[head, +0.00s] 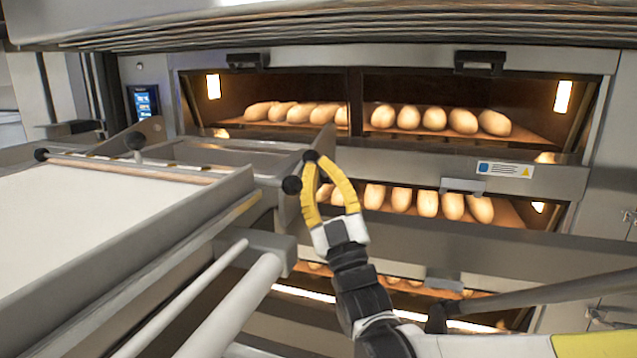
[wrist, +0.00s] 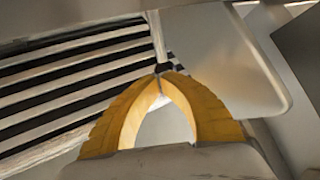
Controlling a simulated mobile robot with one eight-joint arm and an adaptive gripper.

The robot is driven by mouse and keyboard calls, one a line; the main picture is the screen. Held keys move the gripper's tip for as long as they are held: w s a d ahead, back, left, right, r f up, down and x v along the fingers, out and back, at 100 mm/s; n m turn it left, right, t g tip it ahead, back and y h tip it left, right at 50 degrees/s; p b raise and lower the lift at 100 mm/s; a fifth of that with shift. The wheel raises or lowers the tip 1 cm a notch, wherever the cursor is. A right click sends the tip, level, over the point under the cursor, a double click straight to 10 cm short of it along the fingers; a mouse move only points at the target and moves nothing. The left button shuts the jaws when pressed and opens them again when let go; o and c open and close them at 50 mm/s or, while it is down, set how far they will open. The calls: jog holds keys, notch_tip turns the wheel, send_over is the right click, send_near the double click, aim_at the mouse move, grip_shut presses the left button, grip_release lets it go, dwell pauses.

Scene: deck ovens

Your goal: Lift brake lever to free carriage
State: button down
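My gripper (head: 313,160) has two yellow fingers, shown in the middle of the head view. Its fingertips come together at the near right end of the carriage (head: 218,194).
Lit oven decks (head: 430,90) with several loaves stand behind. Another black knob (head: 135,140) stands on the carriage, beyond the pale loading board (head: 85,215). Pale rails (head: 235,305) run below it. A grey bar (head: 550,292) crosses the lower right.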

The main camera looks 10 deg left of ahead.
jog(key=w+r+m+g+h+p, duration=0.2)
jog(key=w+r+m+h+p, duration=0.5)
jog(key=p, duration=0.1)
jog(key=shift+w+d+r+g, duration=0.25)
jog(key=shift+w+d+g, duration=0.05)
jog(key=shift+w+g, duration=0.1)
jog(key=shift+f, duration=0.1)
dwell(0.4)
